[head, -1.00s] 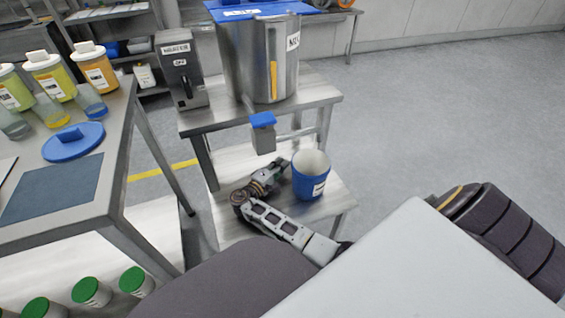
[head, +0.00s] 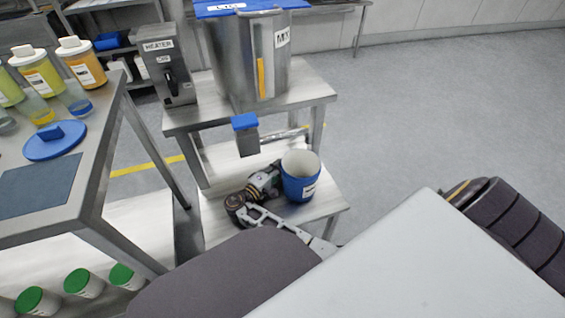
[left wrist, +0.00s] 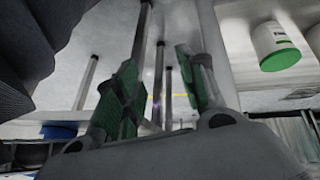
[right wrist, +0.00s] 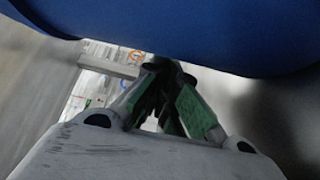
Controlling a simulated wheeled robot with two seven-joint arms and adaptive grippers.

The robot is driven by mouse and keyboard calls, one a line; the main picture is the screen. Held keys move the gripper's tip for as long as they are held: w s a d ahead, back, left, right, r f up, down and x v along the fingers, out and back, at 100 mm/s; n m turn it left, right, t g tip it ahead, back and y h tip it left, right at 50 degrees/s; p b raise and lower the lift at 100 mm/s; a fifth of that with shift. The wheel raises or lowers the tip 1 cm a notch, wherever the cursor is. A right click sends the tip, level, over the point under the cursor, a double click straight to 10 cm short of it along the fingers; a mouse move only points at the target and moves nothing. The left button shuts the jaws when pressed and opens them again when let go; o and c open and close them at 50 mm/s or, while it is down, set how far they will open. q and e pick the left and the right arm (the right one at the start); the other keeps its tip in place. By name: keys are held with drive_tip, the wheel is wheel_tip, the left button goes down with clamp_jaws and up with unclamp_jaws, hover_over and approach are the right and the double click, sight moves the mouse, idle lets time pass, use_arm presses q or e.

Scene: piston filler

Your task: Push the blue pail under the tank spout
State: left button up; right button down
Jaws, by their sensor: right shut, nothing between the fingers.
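The blue pail (head: 300,184) stands upright and open on the lower shelf of the steel stand, to the right of and below the tank spout (head: 245,136) in the head view. The steel tank (head: 228,65) sits on the stand's upper shelf. My right gripper (head: 275,168) is low at the pail's left side, its tips partly hidden by the pail. In the right wrist view its fingers (right wrist: 164,88) are together and empty, and the pail (right wrist: 200,25) fills the top edge. Contact cannot be told. My left gripper (left wrist: 160,85) is open and empty, outside the head view.
A heater box (head: 167,72) stands left of the tank. A side table (head: 95,190) with bottles and a blue lid (head: 55,140) is at the left, with green-capped jars (head: 84,280) below. The lower shelf (head: 325,205) has little room right of the pail.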

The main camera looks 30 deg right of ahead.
use_arm(q)
drive_tip(key=shift+d, duration=0.25)
use_arm(e)
drive_tip(key=shift+s, duration=0.25)
use_arm(q)
drive_tip(key=shift+r, duration=0.1)
use_arm(e)
drive_tip(key=shift+s, duration=0.1)
drive_tip(key=shift+s+p, duration=0.2)
drive_tip(key=shift+p, duration=0.1)
drive_tip(key=shift+s+r+p, duration=0.1)
drive_tip(key=shift+s+p, duration=0.3)
drive_tip(key=shift+s, duration=0.1)
use_arm(q)
drive_tip(key=shift+g+y, duration=0.3)
drive_tip(key=shift+g, duration=0.1)
drive_tip(key=shift+w+p+v, duration=0.15)
drive_tip(key=shift+w+v, duration=0.05)
drive_tip(key=shift+v, duration=0.8)
drive_tip(key=shift+w+p+v, duration=0.15)
drive_tip(key=shift+w+v, duration=0.05)
drive_tip(key=shift+v, duration=0.75)
use_arm(e)
drive_tip(key=shift+s, duration=0.45)
use_arm(q)
drive_tip(key=shift+a+r, duration=0.15)
use_arm(e)
drive_tip(key=shift+w, duration=0.1)
